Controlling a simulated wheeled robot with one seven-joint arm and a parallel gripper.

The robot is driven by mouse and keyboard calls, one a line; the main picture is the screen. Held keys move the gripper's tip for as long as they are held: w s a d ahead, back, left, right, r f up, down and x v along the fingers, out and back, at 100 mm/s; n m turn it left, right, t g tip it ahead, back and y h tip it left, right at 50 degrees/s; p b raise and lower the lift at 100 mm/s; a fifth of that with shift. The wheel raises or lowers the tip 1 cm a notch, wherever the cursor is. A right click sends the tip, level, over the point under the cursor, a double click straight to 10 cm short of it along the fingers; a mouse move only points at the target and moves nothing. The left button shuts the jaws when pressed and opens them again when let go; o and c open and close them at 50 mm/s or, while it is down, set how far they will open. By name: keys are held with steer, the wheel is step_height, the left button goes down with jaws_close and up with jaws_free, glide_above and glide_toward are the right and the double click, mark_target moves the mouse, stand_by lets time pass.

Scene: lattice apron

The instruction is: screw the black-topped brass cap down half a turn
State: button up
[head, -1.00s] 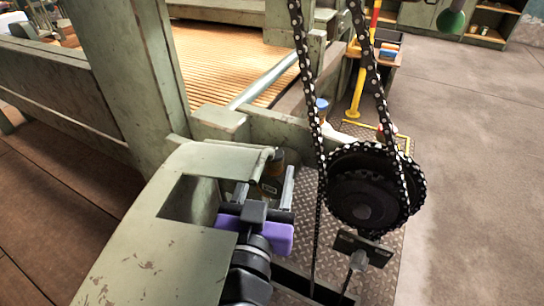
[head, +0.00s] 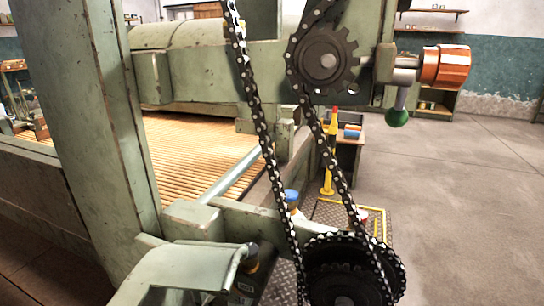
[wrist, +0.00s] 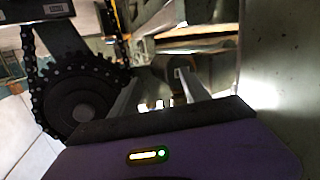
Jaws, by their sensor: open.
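The black-topped brass cap (head: 251,256) shows low in the head view, just right of the pale green machine cover. Its black top and a little brass below show; its lower part is hard to make out. My gripper (wrist: 158,80) shows in the wrist view, with a purple body and two grey fingers apart and nothing clearly held between them. A dark shape lies beyond the fingertips, but I cannot tell if it is the cap. I cannot make out the gripper clearly in the head view.
A black chain (head: 262,140) hangs right of the cap, running to a large lower sprocket (head: 345,285). A pale green cover (head: 185,258) stands close on the left. A green post (head: 95,120) rises behind it. Open floor (head: 460,210) lies to the right.

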steer(key=s+d+f+n+g+y, duration=0.1)
steer(key=s+d+f+g+y, duration=0.1)
steer(key=s+d+f, duration=1.05)
steer(key=s+d+r+m+h, duration=0.1)
steer(key=s+d+r, duration=0.25)
steer(key=s, duration=0.45)
steer(key=s+d+r+m+h, duration=0.1)
steer(key=s+d+r, duration=0.3)
steer(key=s, duration=0.5)
step_height(320, 180, up, 32)
steer(key=d+p, duration=0.1)
steer(key=p, duration=3.1)
steer(key=shift+m+h, duration=0.3)
steer(key=shift+f, duration=0.1)
